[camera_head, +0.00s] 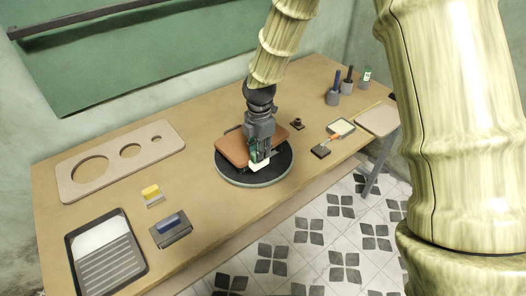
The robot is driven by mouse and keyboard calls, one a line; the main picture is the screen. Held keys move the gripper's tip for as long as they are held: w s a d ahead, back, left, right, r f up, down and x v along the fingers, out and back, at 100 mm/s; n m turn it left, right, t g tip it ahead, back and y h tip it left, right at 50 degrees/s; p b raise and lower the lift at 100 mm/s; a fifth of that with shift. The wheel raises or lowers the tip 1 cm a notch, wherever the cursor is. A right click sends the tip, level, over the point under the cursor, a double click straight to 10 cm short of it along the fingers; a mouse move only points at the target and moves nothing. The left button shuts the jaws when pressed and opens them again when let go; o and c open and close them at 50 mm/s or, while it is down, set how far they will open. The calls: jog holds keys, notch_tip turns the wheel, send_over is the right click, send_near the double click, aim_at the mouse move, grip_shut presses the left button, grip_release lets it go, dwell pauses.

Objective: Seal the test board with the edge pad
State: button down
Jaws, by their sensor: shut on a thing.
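The test board appears to be the brown board (231,149) lying on a round black turntable (233,180). My gripper (258,154) points down over the right part of the board. It is shut on a small pad with a green upper part and a white lower part (259,164), which looks like the edge pad. The pad is at the board's front edge. I cannot tell whether it touches the board. My gripper hides part of the board and most of the green part.
At left lie a panel with round holes (76,190), a yellow-topped scraper (152,194), a blue-handled trowel (172,232) and a ridged tray (108,263). At right are a small brush (321,151), a light pad (341,127), a flat board (377,119) and several cups (333,97).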

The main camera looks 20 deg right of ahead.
jog(key=shift+w+a, duration=0.15)
jog(key=shift+w, duration=0.25)
dwell(0.7)
jog(key=shift+a, duration=0.1)
jog(key=shift+s+a+p, duration=0.35)
jog(key=shift+a, duration=0.5)
jog(key=shift+s+a+m+p, duration=0.2)
jog(key=shift+a+m, duration=0.25)
jog(key=shift+a, duration=0.1)
jog(key=shift+s+a+m+p, duration=0.15)
jog(key=shift+a+m+p, duration=0.05)
jog(key=shift+a+m, duration=0.3)
